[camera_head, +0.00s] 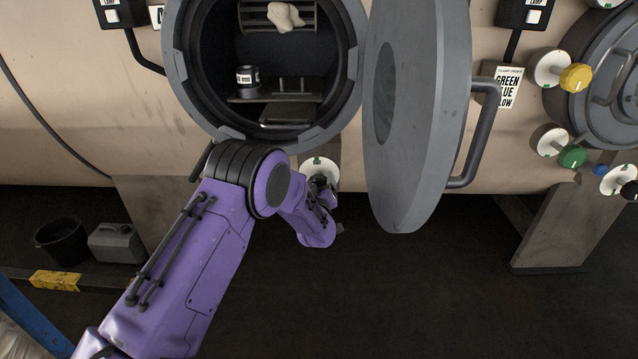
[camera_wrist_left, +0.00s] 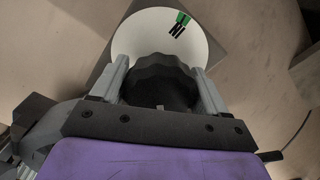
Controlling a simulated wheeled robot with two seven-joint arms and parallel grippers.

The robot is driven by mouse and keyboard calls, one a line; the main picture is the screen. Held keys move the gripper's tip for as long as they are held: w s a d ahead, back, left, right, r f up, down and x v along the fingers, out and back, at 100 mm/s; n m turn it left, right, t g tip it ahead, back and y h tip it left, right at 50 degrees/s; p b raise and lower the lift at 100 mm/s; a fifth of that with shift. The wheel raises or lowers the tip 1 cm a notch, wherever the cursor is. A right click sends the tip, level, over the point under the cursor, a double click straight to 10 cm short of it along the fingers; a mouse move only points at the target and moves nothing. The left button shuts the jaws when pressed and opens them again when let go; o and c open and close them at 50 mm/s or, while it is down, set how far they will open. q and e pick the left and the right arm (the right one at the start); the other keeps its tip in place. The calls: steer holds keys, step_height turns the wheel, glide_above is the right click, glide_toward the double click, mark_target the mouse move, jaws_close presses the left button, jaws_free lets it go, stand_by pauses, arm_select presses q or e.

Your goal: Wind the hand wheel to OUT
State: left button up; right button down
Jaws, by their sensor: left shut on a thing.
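The hand wheel is a dark, scalloped knob (camera_wrist_left: 160,78) in front of a round white dial plate (camera_wrist_left: 140,38). The dial plate (camera_head: 317,164) also shows in the head view, below the open round port, with my purple left arm reaching up to it. My left gripper (camera_wrist_left: 164,88) is shut on the hand wheel, one grey finger on each side. A green patch and small black marks show on the plate's upper right in the wrist view; I cannot read them surely. In the head view my left gripper (camera_head: 322,186) hides most of the knob. My right gripper is not in view.
The thick round door (camera_head: 425,120) stands open just right of the dial, with a grey handle (camera_head: 480,135). Inside the port are a dark labelled jar (camera_head: 247,78) and a pale cloth (camera_head: 285,17). Yellow (camera_head: 575,77) and green (camera_head: 572,156) knobs are at right.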

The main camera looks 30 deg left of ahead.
arm_select(q)
steer(key=m, duration=0.3)
steer(key=shift+m, duration=0.3)
steer(key=shift+f+m+p, duration=0.1)
steer(key=shift+m+p, duration=0.25)
steer(key=shift+m, duration=1.25)
steer(key=shift+s, duration=0.1)
steer(key=o, duration=1)
steer(key=shift+a, duration=0.1)
steer(key=shift+c, duration=0.2)
steer(key=v, duration=1)
steer(key=shift+s, duration=0.25)
